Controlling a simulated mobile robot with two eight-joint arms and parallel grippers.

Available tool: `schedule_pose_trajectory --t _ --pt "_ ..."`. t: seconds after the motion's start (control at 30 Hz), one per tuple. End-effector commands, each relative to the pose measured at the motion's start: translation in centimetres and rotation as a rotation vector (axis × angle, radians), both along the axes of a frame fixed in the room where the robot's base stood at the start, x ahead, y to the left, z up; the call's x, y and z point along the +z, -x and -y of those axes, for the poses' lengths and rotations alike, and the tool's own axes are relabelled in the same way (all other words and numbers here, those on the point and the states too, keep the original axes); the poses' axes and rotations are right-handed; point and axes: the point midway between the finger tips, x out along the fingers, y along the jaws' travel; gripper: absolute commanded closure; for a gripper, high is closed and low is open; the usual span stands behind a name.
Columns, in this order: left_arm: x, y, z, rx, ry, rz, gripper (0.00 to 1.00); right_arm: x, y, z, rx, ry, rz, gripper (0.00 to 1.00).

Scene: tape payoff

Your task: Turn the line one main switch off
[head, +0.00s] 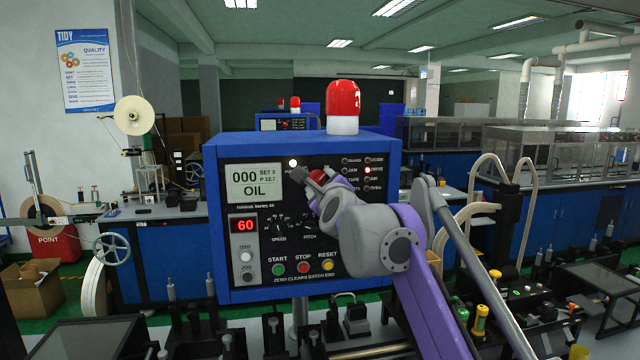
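The blue control panel (212,220) stands upright in the middle of the head view. Its display (254,182) reads 000 and OIL, and a red readout (245,225) shows 60. A white lamp (293,162) glows at the panel's upper middle, above a partly covered label beginning with P. A red part (317,176), perhaps the main switch, shows beside my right gripper (305,180). My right gripper is at the panel face, in front of the area below the lamp. It hides what lies behind it, and contact is unclear. My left gripper is out of view.
START (279,269), STOP (303,267) and RESET (328,265) buttons line the panel's bottom. A red beacon (343,100) stands on top. Another blue panel (284,122) with red beacons is farther back. Machine parts crowd the bench below.

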Motion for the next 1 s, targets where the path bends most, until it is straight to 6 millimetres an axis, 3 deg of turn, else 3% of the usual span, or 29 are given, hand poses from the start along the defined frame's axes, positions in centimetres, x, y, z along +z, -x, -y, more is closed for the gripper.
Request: schedule_pose_trajectory --t 0.03,0.23,0.63,1.0 --pt "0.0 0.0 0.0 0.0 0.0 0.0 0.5 0.0 0.0 0.0 0.0 0.0 0.0 0.6" --pt "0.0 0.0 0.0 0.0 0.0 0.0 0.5 0.0 0.0 0.0 0.0 0.0 0.0 0.96" --pt "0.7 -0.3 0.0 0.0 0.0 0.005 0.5 0.1 0.0 0.0 0.001 0.081 0.017 0.96" --pt "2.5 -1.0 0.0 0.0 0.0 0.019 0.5 0.2 0.0 0.0 0.001 0.375 0.076 0.96"
